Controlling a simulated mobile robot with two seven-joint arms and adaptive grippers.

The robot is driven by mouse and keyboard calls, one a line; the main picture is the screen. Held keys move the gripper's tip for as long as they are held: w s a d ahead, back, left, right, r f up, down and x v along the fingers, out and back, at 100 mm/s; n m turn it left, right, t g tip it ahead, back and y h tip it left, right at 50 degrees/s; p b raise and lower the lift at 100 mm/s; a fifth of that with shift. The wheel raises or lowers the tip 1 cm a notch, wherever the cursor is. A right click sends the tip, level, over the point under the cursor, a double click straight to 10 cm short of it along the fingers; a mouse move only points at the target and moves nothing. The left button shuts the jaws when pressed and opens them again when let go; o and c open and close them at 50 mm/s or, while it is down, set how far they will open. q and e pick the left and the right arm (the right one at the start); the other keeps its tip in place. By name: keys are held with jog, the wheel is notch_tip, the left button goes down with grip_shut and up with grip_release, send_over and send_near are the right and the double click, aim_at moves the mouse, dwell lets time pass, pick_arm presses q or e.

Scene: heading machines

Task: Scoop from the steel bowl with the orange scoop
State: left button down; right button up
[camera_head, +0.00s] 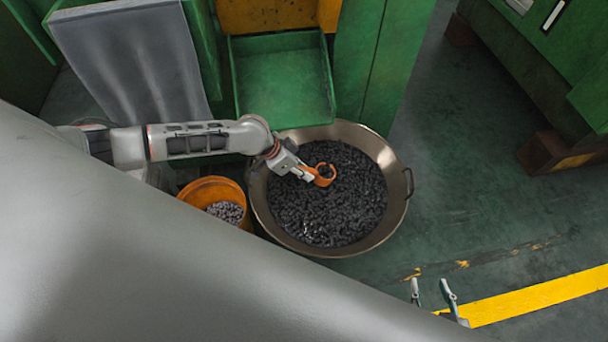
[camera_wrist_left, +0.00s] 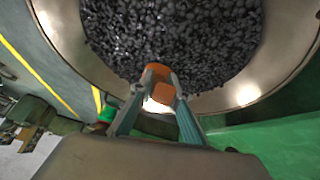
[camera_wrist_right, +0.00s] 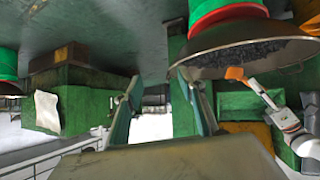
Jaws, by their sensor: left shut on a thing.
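The wide steel bowl (camera_head: 379,146) holds a heap of small dark metal parts (camera_head: 330,215). My left gripper (camera_head: 304,174) is over the left part of the bowl, shut on the orange scoop (camera_head: 324,175). In the left wrist view the scoop (camera_wrist_left: 158,82) sits between the fingertips, with the parts beyond it. The right wrist view shows the scoop (camera_wrist_right: 236,73) by the bowl's rim (camera_wrist_right: 240,52); I cannot tell whether it touches the parts or what it holds. My right gripper (camera_head: 434,292) is open and empty, below and right of the bowl, well apart from it.
An orange bucket (camera_head: 212,184) with grey parts stands close left of the bowl. A green machine with a green tray (camera_head: 281,85) is behind the bowl. Another green machine (camera_head: 530,80) stands at upper right. Open floor with a yellow line (camera_head: 545,294) lies right.

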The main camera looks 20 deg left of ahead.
aim_at(308, 169)
pick_arm(q)
notch_tip(308, 169, up, 3)
jog(key=shift+a+r+p, duration=0.15)
jog(key=shift+p, duration=0.65)
jog(key=shift+s+a+r+t+h+p, duration=0.15)
jog(key=shift+r+p, duration=0.15)
jog(key=shift+r, duration=0.15)
jog(key=shift+s+d+r+t+h+p, duration=0.15)
jog(key=shift+r+p, duration=0.1)
jog(key=shift+r, duration=0.2)
